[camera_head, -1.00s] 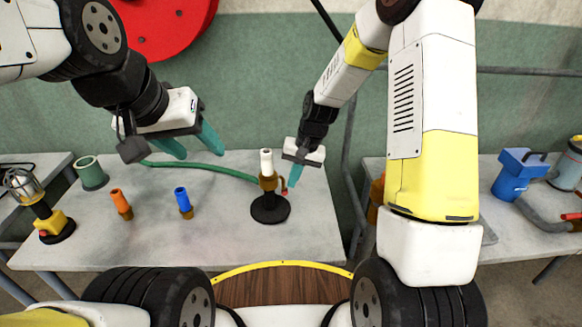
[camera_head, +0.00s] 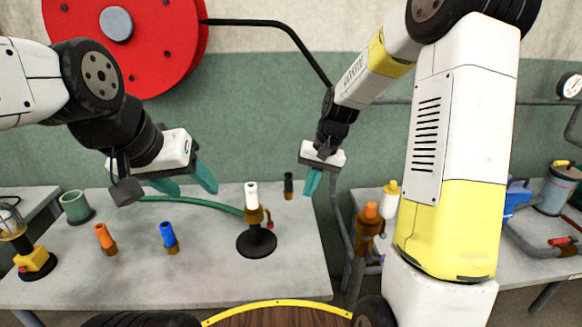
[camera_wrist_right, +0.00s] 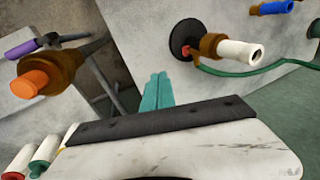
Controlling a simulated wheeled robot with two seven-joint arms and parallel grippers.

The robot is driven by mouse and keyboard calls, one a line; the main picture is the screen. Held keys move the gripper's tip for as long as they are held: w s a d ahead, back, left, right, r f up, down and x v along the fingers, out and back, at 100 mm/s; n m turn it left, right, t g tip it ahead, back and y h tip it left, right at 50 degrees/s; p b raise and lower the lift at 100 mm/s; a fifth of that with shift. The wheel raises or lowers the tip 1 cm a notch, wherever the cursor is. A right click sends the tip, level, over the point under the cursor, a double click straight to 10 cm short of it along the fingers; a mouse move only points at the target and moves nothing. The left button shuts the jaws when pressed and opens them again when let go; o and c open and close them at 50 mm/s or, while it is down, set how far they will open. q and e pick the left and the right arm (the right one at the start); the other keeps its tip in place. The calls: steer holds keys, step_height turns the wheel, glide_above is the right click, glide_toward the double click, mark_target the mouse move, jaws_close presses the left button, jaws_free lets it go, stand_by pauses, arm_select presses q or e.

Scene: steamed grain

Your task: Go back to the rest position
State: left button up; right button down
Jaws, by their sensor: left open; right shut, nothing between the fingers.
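My left gripper (camera_head: 188,183) is at the left in the head view, above the back of the grey table. Its teal fingers are spread and nothing is between them. My right gripper (camera_head: 311,184) hangs above the table's back right corner, with its teal fingers together. In the right wrist view its fingers (camera_wrist_right: 157,92) lie side by side with nothing held. A brown nozzle with a white tip (camera_head: 251,196) stands upright on a black round base (camera_head: 257,243), left of and apart from the right gripper. It also shows in the right wrist view (camera_wrist_right: 238,53).
On the table (camera_head: 110,285) stand an orange-tipped piece (camera_head: 104,238), a blue-tipped piece (camera_head: 169,237), a black piece (camera_head: 288,186), a green cup (camera_head: 75,206) and a yellow lamp (camera_head: 35,261). A green hose (camera_head: 190,201) runs to the nozzle. An orange-topped fitting (camera_head: 369,217) stands beyond the right edge.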

steer(key=s+d+r+t, duration=0.2)
steer(key=s+r, duration=0.6)
steer(key=s, duration=0.3)
steer(key=s+d+r+n+t+h, duration=0.1)
steer(key=s+d+r+t, duration=0.1)
steer(key=s+r, duration=0.6)
steer(key=shift+s+d+r+n+t, duration=0.3)
steer(key=shift+s+t, duration=0.4)
steer(key=shift+s, duration=0.75)
